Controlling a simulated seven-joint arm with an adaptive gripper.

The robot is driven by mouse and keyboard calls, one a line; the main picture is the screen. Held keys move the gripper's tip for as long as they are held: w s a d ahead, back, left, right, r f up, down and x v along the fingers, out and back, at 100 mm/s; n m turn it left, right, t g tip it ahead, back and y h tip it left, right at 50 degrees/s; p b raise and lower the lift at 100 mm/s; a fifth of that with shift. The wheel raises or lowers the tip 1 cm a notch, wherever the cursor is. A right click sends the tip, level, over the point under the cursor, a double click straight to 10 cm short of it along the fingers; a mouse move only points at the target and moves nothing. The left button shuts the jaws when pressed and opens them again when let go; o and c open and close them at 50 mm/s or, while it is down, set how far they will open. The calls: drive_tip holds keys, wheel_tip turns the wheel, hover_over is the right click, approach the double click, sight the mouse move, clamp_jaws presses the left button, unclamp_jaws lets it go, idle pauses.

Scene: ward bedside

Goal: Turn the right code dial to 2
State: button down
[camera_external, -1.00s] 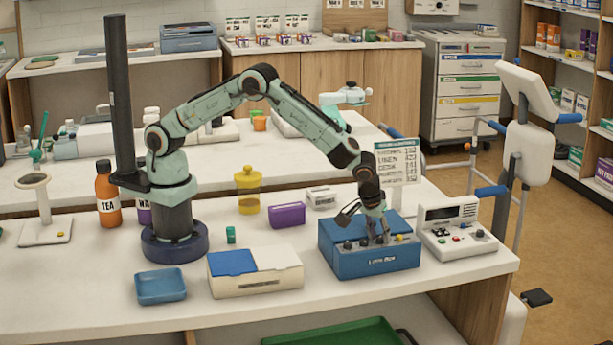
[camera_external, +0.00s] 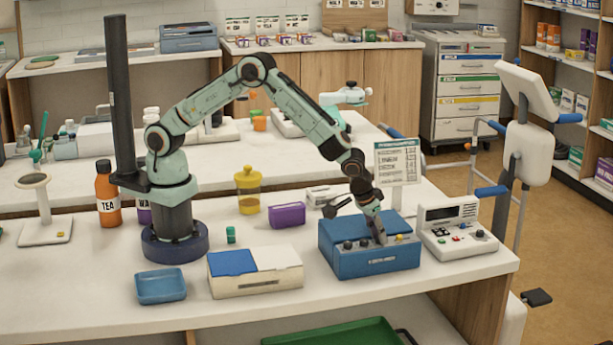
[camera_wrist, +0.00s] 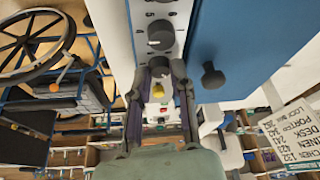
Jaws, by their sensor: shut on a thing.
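The blue code box (camera_external: 362,265) stands near the table's front edge in the external view. A row of dark dials runs along its light top strip, the left one (camera_external: 348,245) and the middle one (camera_external: 364,243) uncovered. My gripper (camera_external: 382,241) points down at the right end of this row. In the wrist view my gripper (camera_wrist: 164,68) is shut on the right code dial (camera_wrist: 159,66), which is largely hidden between the fingers. A neighbouring dial (camera_wrist: 160,35) is just above the fingertips. The right dial's setting is not readable.
A dark knob (camera_wrist: 213,77) sticks out beside the fingers. A white console (camera_external: 457,232) stands close to the box's right. A code card (camera_external: 398,160) stands behind. A white box with a blue lid section (camera_external: 255,275) is left, with bare table between.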

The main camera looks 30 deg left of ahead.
drive_tip(key=shift+m+h, duration=0.3)
drive_tip(key=shift+m, duration=0.6)
drive_tip(key=c, duration=1.3)
unclamp_jaws()
drive_tip(key=shift+o, duration=0.2)
